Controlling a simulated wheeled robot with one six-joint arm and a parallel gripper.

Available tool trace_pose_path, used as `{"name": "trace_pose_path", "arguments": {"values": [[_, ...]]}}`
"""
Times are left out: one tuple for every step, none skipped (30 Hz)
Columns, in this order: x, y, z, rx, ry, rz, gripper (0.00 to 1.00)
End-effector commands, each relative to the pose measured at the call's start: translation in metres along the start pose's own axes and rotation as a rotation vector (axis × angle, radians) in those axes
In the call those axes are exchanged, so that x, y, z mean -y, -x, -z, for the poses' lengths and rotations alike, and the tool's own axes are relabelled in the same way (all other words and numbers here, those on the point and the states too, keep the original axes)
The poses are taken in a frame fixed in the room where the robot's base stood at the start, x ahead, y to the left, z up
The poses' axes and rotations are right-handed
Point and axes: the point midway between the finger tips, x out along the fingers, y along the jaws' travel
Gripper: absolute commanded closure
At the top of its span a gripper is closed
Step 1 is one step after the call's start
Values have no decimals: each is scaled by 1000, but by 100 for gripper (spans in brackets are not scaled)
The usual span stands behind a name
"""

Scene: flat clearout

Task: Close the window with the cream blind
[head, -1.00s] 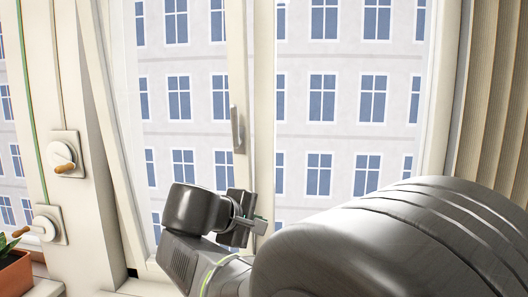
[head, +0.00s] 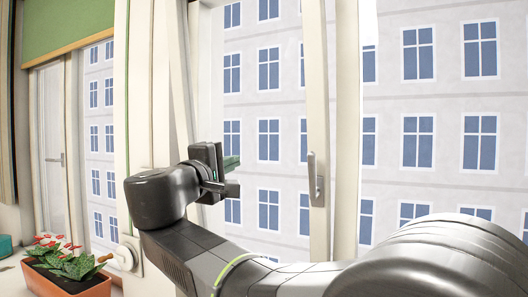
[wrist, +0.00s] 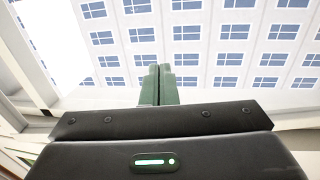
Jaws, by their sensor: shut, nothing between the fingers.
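The window sash (head: 317,115) ahead of me has a pale frame and a grey upright handle (head: 316,180) on its right stile. Its left edge leans against the line of the post beside it; how far it stands open I cannot tell. The cream blind is outside the head view now. My gripper (head: 236,175) is in front of the pane, left of the handle and apart from it. In the wrist view its green fingers (wrist: 158,84) are together and empty, with the building behind them.
A planter with red flowers (head: 68,284) stands on the sill at lower left. A crank knob (head: 127,256) is on the post beside it. Another window with a green blind (head: 68,24) is at far left. My arm fills the lower right.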

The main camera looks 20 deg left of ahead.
Motion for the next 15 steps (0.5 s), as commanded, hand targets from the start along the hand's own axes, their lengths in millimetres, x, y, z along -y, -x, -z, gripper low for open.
{"name": "trace_pose_path", "arguments": {"values": [[-2, -11, -1, 6, 2, 0, 100], [-2, -16, -1, 5, 2, 1, 100], [-2, -23, -2, 6, 2, 1, 100], [-3, -28, -1, 5, 2, 1, 100], [-2, -34, -1, 6, 2, 1, 100], [-2, -41, -1, 5, 2, 2, 100], [-2, -47, -2, 6, 2, 3, 100], [-2, -52, -1, 5, 3, 2, 100], [-2, -60, -2, 5, 3, 2, 100], [-2, -65, -1, 5, 3, 2, 100], [-2, -70, -2, 5, 3, 2, 100], [-3, -76, -1, 5, 2, 2, 100], [-3, -81, -1, 4, 3, 2, 100], [-3, -85, -2, 4, 2, 2, 100], [-2, -90, -2, 4, 2, 2, 100]]}}
